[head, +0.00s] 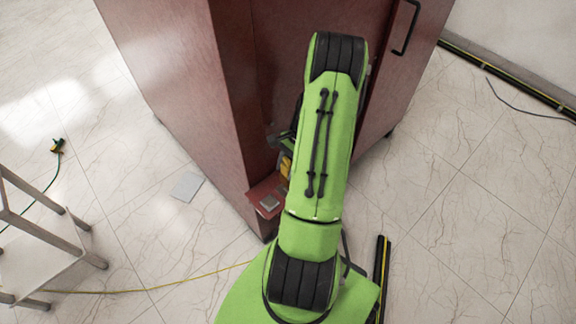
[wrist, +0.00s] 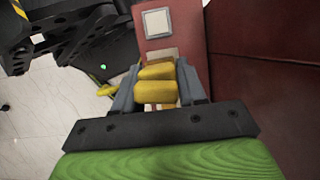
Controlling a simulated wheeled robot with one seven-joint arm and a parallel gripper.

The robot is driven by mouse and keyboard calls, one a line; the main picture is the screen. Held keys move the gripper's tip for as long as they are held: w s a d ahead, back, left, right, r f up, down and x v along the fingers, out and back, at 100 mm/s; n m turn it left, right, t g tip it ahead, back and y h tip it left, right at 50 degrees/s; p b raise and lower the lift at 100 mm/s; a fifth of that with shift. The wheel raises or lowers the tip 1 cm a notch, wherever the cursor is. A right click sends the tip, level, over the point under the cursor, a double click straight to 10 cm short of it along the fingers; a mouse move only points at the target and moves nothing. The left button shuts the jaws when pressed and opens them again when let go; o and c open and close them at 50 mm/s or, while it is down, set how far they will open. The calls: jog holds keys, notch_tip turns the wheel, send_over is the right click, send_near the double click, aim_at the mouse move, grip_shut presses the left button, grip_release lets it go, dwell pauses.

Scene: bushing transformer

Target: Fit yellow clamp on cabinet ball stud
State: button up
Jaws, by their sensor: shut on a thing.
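My gripper (wrist: 157,76) is shut on the yellow clamp (wrist: 156,95), which shows as two yellow blocks between the grey fingers in the wrist view. In the head view my green arm hides most of the gripper, and a bit of the yellow clamp (head: 286,166) shows at its left edge. The dark red cabinet (head: 180,85) stands beyond the arm. A small red plate with pale squares (wrist: 181,38) lies just beyond the clamp; it also shows at the cabinet's front lower corner (head: 258,190). I cannot make out the ball stud, or whether the clamp touches anything.
A cabinet panel (wrist: 266,75) fills the right of the wrist view. A grey metal frame (head: 40,235) stands at the left. A green cable with a clamp-like end (head: 57,146) and a yellow cable (head: 150,289) lie on the tiled floor. The floor at the right is mostly clear.

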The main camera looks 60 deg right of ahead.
jog(key=shift+f, duration=0.1)
dwell(0.6)
jog(key=shift+f+b, duration=0.9)
jog(key=shift+f, duration=0.5)
jog(key=shift+f+b, duration=0.75)
jog(key=shift+f, duration=0.35)
dwell(0.7)
jog(key=o, duration=1.2)
jog(key=shift+c, duration=0.2)
jog(key=p+v, duration=0.5)
jog(key=v, duration=1)
jog(key=shift+r, duration=0.35)
jog(key=shift+d, duration=0.1)
